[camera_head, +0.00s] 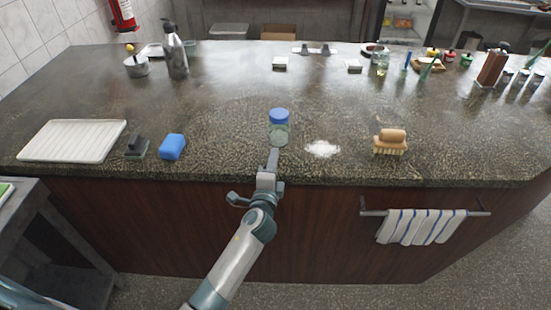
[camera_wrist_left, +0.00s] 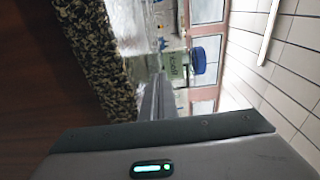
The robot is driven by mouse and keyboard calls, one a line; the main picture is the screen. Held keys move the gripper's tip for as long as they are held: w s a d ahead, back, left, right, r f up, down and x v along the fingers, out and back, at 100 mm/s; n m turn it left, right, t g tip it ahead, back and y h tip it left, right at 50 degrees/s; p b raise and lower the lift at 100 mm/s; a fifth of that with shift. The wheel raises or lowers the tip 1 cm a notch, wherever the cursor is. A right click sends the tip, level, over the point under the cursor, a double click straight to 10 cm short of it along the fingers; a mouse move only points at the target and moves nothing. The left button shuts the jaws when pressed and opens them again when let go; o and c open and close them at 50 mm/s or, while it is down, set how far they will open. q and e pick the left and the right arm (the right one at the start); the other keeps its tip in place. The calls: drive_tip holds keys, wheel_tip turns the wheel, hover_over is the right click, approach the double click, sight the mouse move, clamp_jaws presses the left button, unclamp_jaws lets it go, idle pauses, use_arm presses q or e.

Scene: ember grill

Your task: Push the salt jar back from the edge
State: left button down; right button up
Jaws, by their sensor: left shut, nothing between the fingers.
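The salt jar (camera_head: 279,133) is a clear jar with a blue lid, upright on the dark speckled counter (camera_head: 220,110), a little back from the front edge. My left gripper (camera_head: 273,157) is shut and empty at the front edge, its fingertips just in front of the jar. In the left wrist view, which is turned sideways, the jar (camera_wrist_left: 174,65) stands just beyond the tips of my shut fingers (camera_wrist_left: 159,78). I cannot tell whether the fingertips touch the jar. My right gripper is not in view.
A white spill (camera_head: 322,149) lies right of the jar, then a wooden brush (camera_head: 390,142). A blue sponge (camera_head: 172,147), a dark scrubber (camera_head: 136,147) and a white board (camera_head: 73,140) lie left. A striped towel (camera_head: 423,227) hangs below. The counter behind the jar is clear.

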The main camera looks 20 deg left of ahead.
use_arm(q)
drive_tip(key=shift+s+f, duration=0.1)
drive_tip(key=shift+s, duration=0.35)
drive_tip(key=shift+s+d, duration=0.2)
drive_tip(key=shift+s, duration=0.55)
drive_tip(key=shift+s+f+b, duration=0.15)
drive_tip(key=shift+s+b, duration=0.3)
drive_tip(key=shift+s, duration=0.2)
drive_tip(key=s+d+b, duration=0.1)
drive_tip(key=s, duration=0.5)
drive_tip(key=shift+s+d+r+b, duration=0.2)
drive_tip(key=shift+s+b, duration=0.1)
drive_tip(key=shift+s, duration=0.1)
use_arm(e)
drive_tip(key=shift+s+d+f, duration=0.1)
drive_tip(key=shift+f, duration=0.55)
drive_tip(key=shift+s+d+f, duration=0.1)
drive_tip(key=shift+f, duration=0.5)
use_arm(q)
drive_tip(key=shift+a, duration=0.1)
